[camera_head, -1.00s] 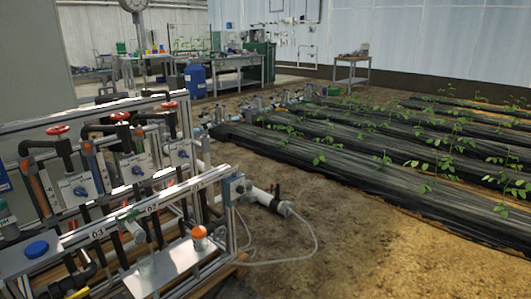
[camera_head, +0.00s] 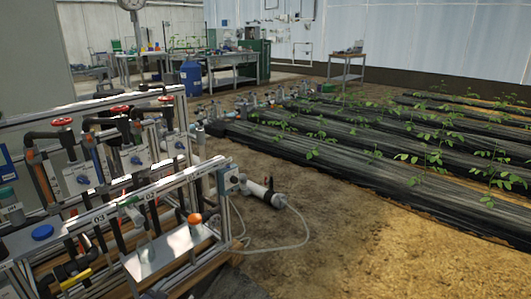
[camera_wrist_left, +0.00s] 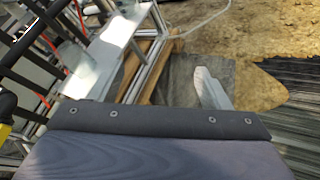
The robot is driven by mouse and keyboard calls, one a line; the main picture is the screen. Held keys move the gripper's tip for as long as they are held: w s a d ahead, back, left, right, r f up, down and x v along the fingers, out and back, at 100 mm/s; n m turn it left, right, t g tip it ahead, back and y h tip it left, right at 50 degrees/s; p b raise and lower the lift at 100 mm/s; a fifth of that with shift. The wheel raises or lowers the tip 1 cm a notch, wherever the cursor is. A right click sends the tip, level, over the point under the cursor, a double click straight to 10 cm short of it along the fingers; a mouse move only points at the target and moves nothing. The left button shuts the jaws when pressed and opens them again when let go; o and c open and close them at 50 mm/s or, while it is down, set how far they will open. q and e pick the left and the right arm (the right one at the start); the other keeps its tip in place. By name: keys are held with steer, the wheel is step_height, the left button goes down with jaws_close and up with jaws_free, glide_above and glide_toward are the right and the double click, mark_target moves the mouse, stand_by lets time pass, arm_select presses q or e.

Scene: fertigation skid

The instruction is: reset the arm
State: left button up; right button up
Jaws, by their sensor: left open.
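My left gripper (camera_wrist_left: 142,72) shows only in the left wrist view, with its two pale fingers spread wide apart. I see nothing held between them. Behind the fingers are the skid's metal plate (camera_wrist_left: 98,50), its wooden base and the soil floor. I cannot make out either gripper in the head view. The fertigation skid (camera_head: 152,192) stands at the left of the head view, with red valve handles (camera_head: 121,110), grey boxes with blue knobs and an orange knob (camera_head: 194,218) on its front plate.
Covered plant rows (camera_head: 380,165) run along the right. Bare soil (camera_head: 350,260) lies between.

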arm_select(q)
steer(key=s+d+r+m+g+h, duration=0.25)
steer(key=s+d+m+g, duration=0.4)
steer(key=m, duration=0.85)
steer(key=s+a+r+m, duration=0.1)
steer(key=s+r+m, duration=0.3)
steer(key=s, duration=0.3)
steer(key=s+r+m+g, duration=0.1)
steer(key=s+r+m, duration=0.3)
steer(key=s, duration=0.3)
steer(key=s+a+r+m, duration=0.1)
steer(key=s+r+m, duration=0.3)
steer(key=s, duration=0.4)
step_height(320, 180, up, 34)
steer(key=p, duration=3.4)
steer(key=shift+s+r+y, duration=0.15)
steer(key=shift+s+y, duration=0.05)
steer(key=shift+y, duration=0.15)
